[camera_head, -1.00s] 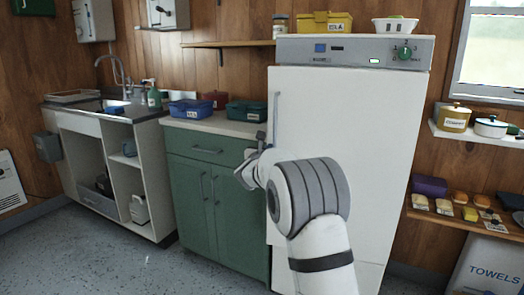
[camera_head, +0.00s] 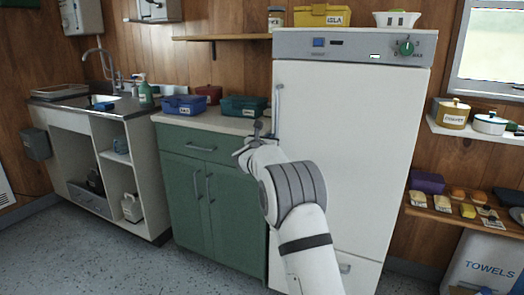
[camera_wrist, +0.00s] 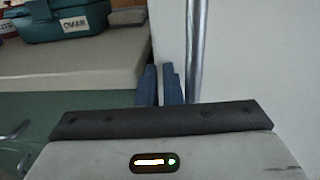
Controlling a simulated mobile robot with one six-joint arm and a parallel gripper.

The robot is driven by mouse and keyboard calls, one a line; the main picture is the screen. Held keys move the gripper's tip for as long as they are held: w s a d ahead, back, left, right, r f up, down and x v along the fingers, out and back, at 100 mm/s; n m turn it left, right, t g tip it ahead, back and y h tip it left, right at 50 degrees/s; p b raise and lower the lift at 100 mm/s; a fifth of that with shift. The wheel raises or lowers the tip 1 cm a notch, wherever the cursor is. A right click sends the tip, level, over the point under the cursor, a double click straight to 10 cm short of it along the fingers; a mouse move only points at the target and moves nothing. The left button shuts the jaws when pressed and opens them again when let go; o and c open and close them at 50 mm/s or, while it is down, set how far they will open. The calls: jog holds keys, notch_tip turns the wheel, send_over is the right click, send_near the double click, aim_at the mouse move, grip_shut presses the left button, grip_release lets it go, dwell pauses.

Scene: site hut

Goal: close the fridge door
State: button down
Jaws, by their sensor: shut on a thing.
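The white fridge door (camera_head: 345,150) stands in the middle of the head view. It looks flush or nearly flush under the grey control panel, with no clear gap. Its vertical metal bar handle (camera_head: 279,105) is at the left edge and also shows in the wrist view (camera_wrist: 196,45). My gripper (camera_head: 257,132) is at the door's left edge, by the lower part of the handle. In the wrist view my two blue fingers (camera_wrist: 160,85) are close together, just left of the bar. They are shut at the door's edge; the exact contact is hidden.
A green cabinet (camera_head: 210,190) stands directly left of the fridge, with blue and teal boxes (camera_head: 244,106) on its counter. A sink unit (camera_head: 85,150) is farther left. Shelves (camera_head: 470,215) and a towels bin (camera_head: 488,265) are at the right. Floor is free at the front left.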

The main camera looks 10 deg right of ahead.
jog(key=shift+d+r, duration=0.55)
jog(key=w+a+b+v, duration=0.1)
jog(key=a+b+v, duration=0.1)
jog(key=v, duration=1.2)
jog(key=s+a+r+n+g+y+p, duration=0.1)
jog(key=s+a+r+n+y+p, duration=0.2)
jog(key=s+r+n+y+p, duration=1.35)
jog(key=s+d+n+g+h+p, duration=0.2)
jog(key=s+n+g+p, duration=0.2)
jog(key=s+n, duration=0.4)
jog(key=s+d+f+n+g+h+p, duration=0.1)
jog(key=s+d+n+g+h+p, duration=0.1)
jog(key=s+n, duration=0.7)
jog(key=s+d+f+n+g+h+p, duration=0.1)
jog(key=s+d+n+g+h+p, duration=0.2)
jog(key=s, duration=1.1)
jog(key=n+g+p, duration=0.2)
jog(key=n+p, duration=0.2)
jog(key=n, duration=0.1)
jog(key=shift+f+n+g+p, duration=0.2)
jog(key=shift+n+g+p, duration=0.15)
jog(key=shift+g+p, duration=0.05)
